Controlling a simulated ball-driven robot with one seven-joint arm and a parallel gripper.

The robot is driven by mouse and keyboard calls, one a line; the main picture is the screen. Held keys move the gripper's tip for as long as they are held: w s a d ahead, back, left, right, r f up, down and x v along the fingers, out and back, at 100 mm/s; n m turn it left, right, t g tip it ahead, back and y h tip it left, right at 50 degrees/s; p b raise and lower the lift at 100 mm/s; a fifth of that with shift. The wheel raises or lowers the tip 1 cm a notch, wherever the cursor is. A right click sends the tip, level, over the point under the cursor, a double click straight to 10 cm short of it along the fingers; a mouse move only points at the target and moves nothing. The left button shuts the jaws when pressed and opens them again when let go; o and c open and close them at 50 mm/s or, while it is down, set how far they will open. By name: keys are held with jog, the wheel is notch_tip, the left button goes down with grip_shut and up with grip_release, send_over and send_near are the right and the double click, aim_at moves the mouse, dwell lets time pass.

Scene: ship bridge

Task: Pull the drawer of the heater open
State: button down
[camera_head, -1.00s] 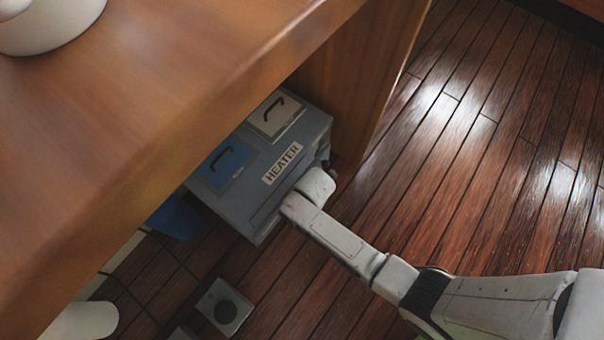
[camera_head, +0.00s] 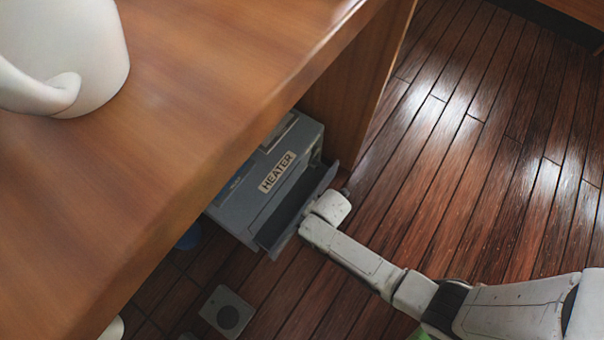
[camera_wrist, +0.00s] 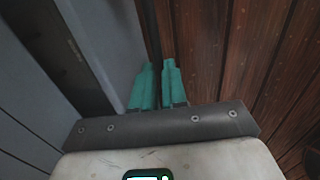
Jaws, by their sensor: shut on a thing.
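The grey heater (camera_head: 262,190) stands on the floor under the wooden counter, with a "HEATER" label on its top. Its drawer (camera_head: 302,207) is pulled partly out of the front, and a dark gap shows between the drawer front and the body. My gripper is at the drawer's outer side; in the head view my wrist hides the fingers. In the wrist view the teal fingers of my gripper (camera_wrist: 158,85) are closed on a thin dark edge of the drawer (camera_wrist: 151,30). The inside of the drawer is mostly hidden.
The wooden counter (camera_head: 190,130) overhangs the heater, with a white rounded object (camera_head: 75,50) on it. A wooden side panel (camera_head: 350,90) stands right beside the heater. A small grey box (camera_head: 228,312) lies on the floor. The plank floor (camera_head: 480,150) to the right is clear.

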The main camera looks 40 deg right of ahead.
jog(key=s+d+p, duration=0.2)
jog(key=s, duration=0.6)
jog(key=s+d+p, duration=0.3)
jog(key=s, duration=0.4)
jog(key=shift+s, duration=0.4)
jog(key=shift+d, duration=0.1)
jog(key=c, duration=1.2)
grip_release()
jog(key=shift+o, duration=0.2)
jog(key=shift+r, duration=0.1)
notch_tip(320, 180, up, 10)
jog(key=s+p, duration=0.2)
jog(key=p, duration=0.3)
jog(key=shift+d+r+p, duration=0.2)
jog(key=shift+d+p, duration=0.1)
jog(key=shift+p, duration=0.1)
jog(key=shift+w, duration=0.1)
